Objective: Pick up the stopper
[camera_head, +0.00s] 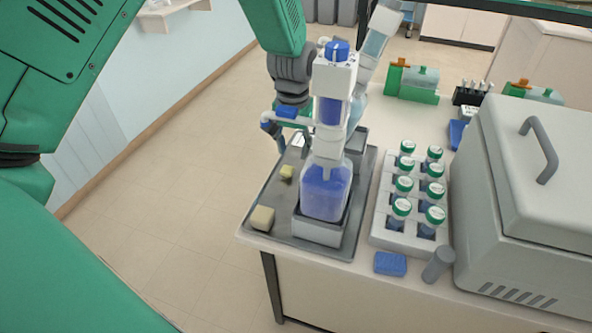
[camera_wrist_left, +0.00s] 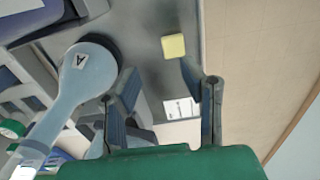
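A small pale-yellow block (camera_head: 286,172), possibly the stopper, lies on the grey tray (camera_head: 272,196). It also shows in the left wrist view (camera_wrist_left: 173,46), beyond the fingertips. A larger beige block (camera_head: 262,218) sits at the tray's front left corner; I cannot tell for certain which one is the stopper. My left gripper (camera_head: 285,126) is above the tray's back left edge, behind the yellow block. In the left wrist view its two fingers (camera_wrist_left: 166,100) are spread apart with nothing held. A white labelled piece (camera_wrist_left: 181,108) shows between them, lower down. My right gripper is not in view.
A tall bottle with blue liquid (camera_head: 324,192) stands in a grey holder on the tray. A round-based flask marked A (camera_wrist_left: 85,72) is close beside the left finger. A rack of green-capped bottles (camera_head: 382,228) and a large grey machine (camera_head: 525,215) stand to the right.

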